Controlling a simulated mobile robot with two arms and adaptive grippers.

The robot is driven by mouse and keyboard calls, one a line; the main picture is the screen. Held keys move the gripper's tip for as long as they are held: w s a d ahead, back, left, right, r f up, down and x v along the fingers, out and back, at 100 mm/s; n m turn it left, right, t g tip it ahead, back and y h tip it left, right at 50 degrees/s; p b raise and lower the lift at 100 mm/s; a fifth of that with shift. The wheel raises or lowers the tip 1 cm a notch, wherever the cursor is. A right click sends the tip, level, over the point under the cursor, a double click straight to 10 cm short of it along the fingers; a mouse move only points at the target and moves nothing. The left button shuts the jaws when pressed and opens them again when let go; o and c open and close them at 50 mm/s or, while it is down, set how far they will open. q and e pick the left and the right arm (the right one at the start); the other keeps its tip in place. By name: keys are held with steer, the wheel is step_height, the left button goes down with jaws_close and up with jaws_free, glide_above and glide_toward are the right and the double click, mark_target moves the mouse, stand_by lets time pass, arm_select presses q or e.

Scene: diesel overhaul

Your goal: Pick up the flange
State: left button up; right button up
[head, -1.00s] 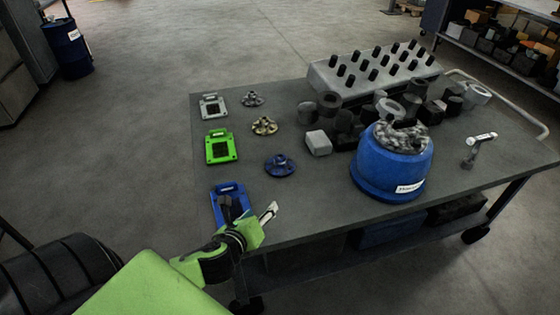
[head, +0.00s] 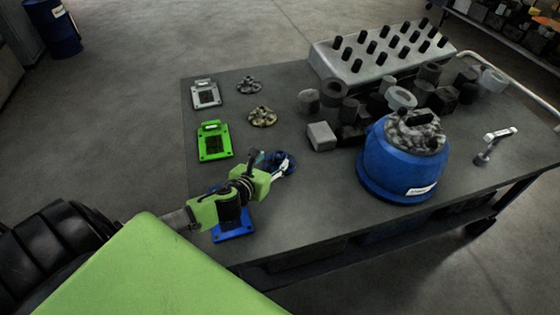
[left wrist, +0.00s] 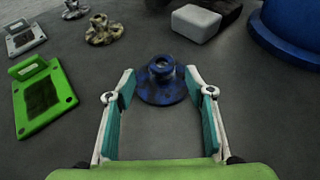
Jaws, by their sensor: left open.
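A blue flange (left wrist: 161,82) with a round base and raised hub lies on the grey table. In the head view the blue flange (head: 283,164) is partly hidden by my left gripper. My left gripper (left wrist: 159,88) is open, with its two fingertips on either side of the flange's near part; I cannot tell whether they touch it. In the head view my left gripper (head: 276,170) reaches in from the left at the flange. A brass-coloured flange (head: 262,116) and a grey flange (head: 249,85) lie farther back. My right gripper is not in view.
A green plate (head: 214,142), a grey plate (head: 206,94) and a blue plate (head: 233,230) lie along the table's left side. A blue drum (head: 400,165), a white block (head: 321,136) and dark cylinders stand right of the flange.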

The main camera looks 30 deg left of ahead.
mark_target(277, 159)
arm_select(q)
steer(key=shift+w+a+f, duration=0.1)
steer(key=shift+w+f, duration=0.15)
steer(key=shift+w, duration=0.25)
steer(key=shift+w+f, duration=0.1)
steer(key=shift+w, duration=0.05)
steer(key=x, duration=0.4)
steer(key=shift+d+f, duration=0.2)
steer(key=shift+f, duration=0.05)
steer(key=shift+w+a+f, duration=0.1)
steer(key=shift+w+f, duration=0.15)
steer(key=shift+w, duration=0.2)
steer(key=shift+c, duration=1.2)
jaws_close()
steer(key=shift+r, duration=0.1)
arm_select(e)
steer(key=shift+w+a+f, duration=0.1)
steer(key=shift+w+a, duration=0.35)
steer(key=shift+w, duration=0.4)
